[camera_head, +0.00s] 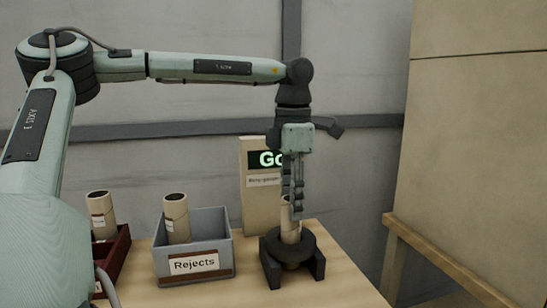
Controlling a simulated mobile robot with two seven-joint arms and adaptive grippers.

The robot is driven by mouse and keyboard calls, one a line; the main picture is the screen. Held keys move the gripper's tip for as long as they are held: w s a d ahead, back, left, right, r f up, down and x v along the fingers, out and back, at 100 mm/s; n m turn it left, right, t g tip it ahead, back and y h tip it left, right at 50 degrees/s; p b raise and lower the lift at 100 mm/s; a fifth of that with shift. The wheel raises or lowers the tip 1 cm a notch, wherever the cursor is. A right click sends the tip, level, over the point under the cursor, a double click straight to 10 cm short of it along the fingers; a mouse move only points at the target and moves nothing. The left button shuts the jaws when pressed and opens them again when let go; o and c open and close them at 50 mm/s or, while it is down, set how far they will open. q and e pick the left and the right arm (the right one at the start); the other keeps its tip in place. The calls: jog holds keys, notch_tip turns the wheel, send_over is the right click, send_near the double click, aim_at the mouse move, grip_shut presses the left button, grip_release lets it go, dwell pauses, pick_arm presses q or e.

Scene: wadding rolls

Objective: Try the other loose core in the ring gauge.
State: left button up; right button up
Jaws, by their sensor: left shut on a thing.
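My left gripper (292,195) points straight down and is shut on a cream core (290,223) near its top. The core is upright, with its lower part inside the dark ring of the ring gauge (314,250); how far down it sits is hard to tell. Behind stands a cream panel (262,210) with a lit display (267,159) showing "Go", partly hidden by my gripper. Another core (175,222) stands in the grey box labelled "Rejects" (222,250). My right gripper is not in view.
A dark red tray (122,262) at the left holds another core (101,215), partly hidden by my arm. The wooden table (225,295) is bare in front of the box and right of the gauge. A large tan board on a wooden frame (440,262) stands at the right.

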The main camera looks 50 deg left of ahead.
pick_arm(q)
jog(key=shift+r+p, duration=1.3)
jog(key=shift+r, duration=3.7)
